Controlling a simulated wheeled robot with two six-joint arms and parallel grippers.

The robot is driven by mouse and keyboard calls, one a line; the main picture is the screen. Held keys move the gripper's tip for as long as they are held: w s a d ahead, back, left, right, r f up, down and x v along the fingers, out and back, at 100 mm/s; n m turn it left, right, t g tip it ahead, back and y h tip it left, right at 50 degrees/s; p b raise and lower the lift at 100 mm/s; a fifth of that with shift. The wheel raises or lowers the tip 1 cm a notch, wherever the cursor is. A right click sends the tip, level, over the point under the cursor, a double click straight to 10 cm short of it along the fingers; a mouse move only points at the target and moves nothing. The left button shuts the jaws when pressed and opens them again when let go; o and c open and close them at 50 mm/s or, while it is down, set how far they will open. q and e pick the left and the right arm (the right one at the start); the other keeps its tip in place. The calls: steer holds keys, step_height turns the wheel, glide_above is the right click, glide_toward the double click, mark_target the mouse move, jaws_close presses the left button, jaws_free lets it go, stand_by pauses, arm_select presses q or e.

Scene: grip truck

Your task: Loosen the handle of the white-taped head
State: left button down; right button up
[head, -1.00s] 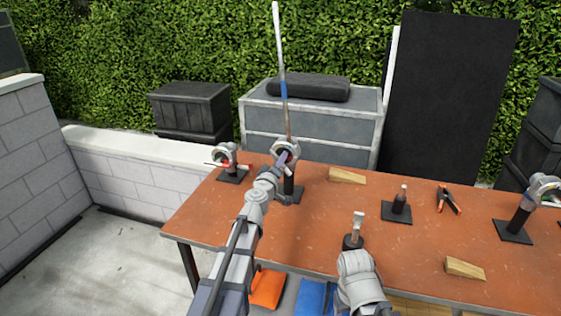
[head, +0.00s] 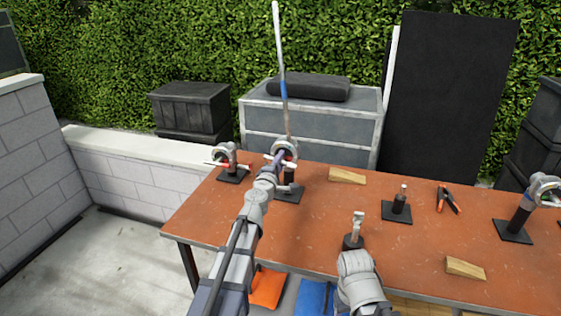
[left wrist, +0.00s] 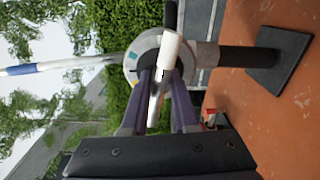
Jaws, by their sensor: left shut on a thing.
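My left gripper (head: 279,160) is at the middle grip head (head: 290,147), which stands on a black post with a flat base and holds a long upright rod (head: 283,85) with a blue band. In the left wrist view the two purple fingers (left wrist: 160,85) are closed around a handle bar with a white end (left wrist: 170,49), in front of the round grey head (left wrist: 141,58). White tape on the head itself is hard to make out.
A second head with red parts (head: 228,157) stands close on the left. A head with a blue band (head: 541,189) is far right. Wooden wedges (head: 347,176), a black stand (head: 398,207) and orange-handled clamps (head: 448,199) lie on the orange-brown table (head: 320,215).

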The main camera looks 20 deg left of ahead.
arm_select(q)
steer(key=shift+a+n, duration=0.1)
steer(key=shift+n, duration=0.5)
steer(key=c, duration=0.7)
jaws_free()
steer(key=s, duration=0.7)
steer(key=shift+s+a, duration=0.1)
steer(key=shift+s, duration=0.3)
steer(key=shift+c, duration=0.2)
